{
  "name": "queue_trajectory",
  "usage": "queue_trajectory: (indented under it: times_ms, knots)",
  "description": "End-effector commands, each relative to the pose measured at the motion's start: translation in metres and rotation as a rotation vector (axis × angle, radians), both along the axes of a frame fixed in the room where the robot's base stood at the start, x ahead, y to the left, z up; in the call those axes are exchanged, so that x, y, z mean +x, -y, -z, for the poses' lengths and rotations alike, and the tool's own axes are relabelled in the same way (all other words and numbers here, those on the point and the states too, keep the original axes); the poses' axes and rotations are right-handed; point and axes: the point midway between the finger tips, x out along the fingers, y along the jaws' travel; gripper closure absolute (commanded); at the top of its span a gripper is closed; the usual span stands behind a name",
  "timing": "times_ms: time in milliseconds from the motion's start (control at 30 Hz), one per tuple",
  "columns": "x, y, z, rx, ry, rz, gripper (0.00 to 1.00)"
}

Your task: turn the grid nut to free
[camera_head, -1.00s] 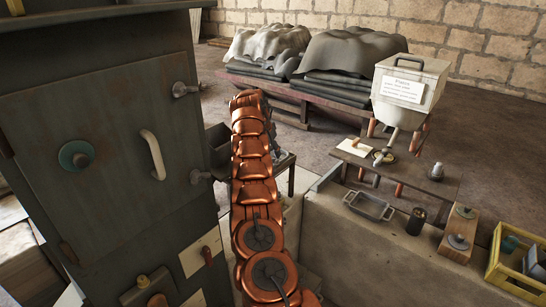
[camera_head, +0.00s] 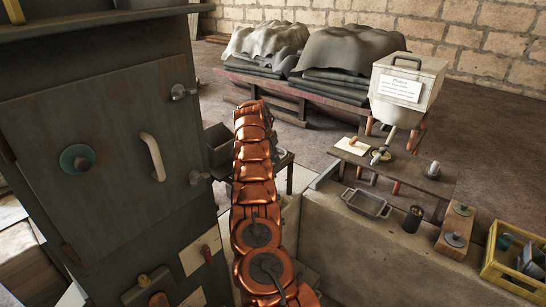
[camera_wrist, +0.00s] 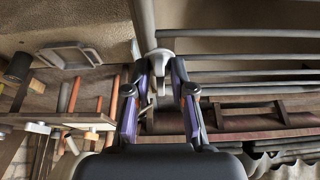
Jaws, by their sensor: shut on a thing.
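In the wrist view, a pale, rounded nut-like piece (camera_wrist: 158,60) sits between the fingertips, next to a grey upright post (camera_wrist: 143,25) of a barred grid (camera_wrist: 240,58). I take this piece to be the grid nut. My gripper (camera_wrist: 161,68) has its two dark fingers on either side of it and is shut on it. The inner contact faces are partly hidden. In the head view, my copper arm hides the gripper and the nut.
A dark cabinet (camera_head: 110,110) with a white handle stands close at left. A low wall (camera_head: 390,235) carries a metal pan (camera_head: 367,203) and a dark can (camera_head: 414,219). A white hopper (camera_head: 408,90) stands behind. A yellow crate (camera_head: 515,265) is at right. Open floor lies beyond.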

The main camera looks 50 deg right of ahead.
Motion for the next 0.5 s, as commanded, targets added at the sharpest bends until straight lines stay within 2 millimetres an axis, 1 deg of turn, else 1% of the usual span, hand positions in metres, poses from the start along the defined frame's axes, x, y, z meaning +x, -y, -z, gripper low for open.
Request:
queue_trajectory:
  times_ms: [33, 67, 100, 500]
  knots:
    - [-0.0001, 0.0001, -0.0001, 0.0, 0.0, 0.0, 0.96]
    - [-0.0001, 0.0001, -0.0001, 0.0, 0.0, 0.0, 0.99]
    - [-0.0001, 0.0001, -0.0001, 0.0, 0.0, 0.0, 1.0]
    - [0.0003, -0.0001, 0.0009, -0.001, 0.003, -0.028, 1.0]
